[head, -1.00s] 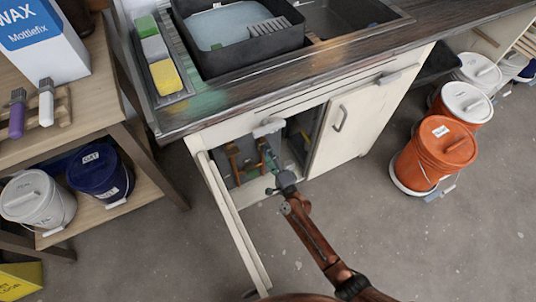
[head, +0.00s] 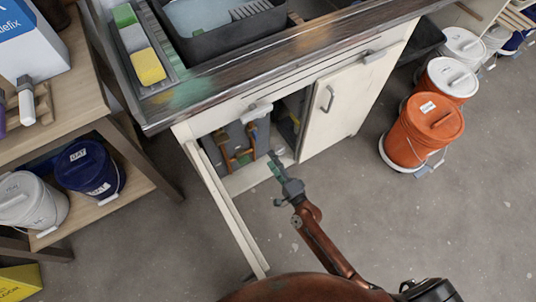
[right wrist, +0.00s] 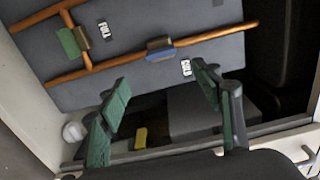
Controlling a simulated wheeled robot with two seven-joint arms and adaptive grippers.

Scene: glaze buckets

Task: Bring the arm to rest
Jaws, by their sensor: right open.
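My right arm reaches up from the bottom of the head view, and its gripper (head: 277,169) is in front of the open cupboard under the sink counter. In the right wrist view the gripper's green-padded fingers (right wrist: 163,95) are spread apart with nothing between them. Beyond them is a grey panel (right wrist: 205,65) with copper pipes (right wrist: 190,40), a green-handled valve (right wrist: 72,41) and a blue-handled valve (right wrist: 160,52). Labels on the panel read FULL and what looks like COLD. My left gripper is not in view.
The cupboard's open left door (head: 222,205) stands out close to my arm. The right door (head: 345,95) is shut. An orange bucket (head: 420,135) and white-lidded buckets stand on the floor at right. A wooden shelf (head: 120,205) with buckets is at left. The floor between is clear.

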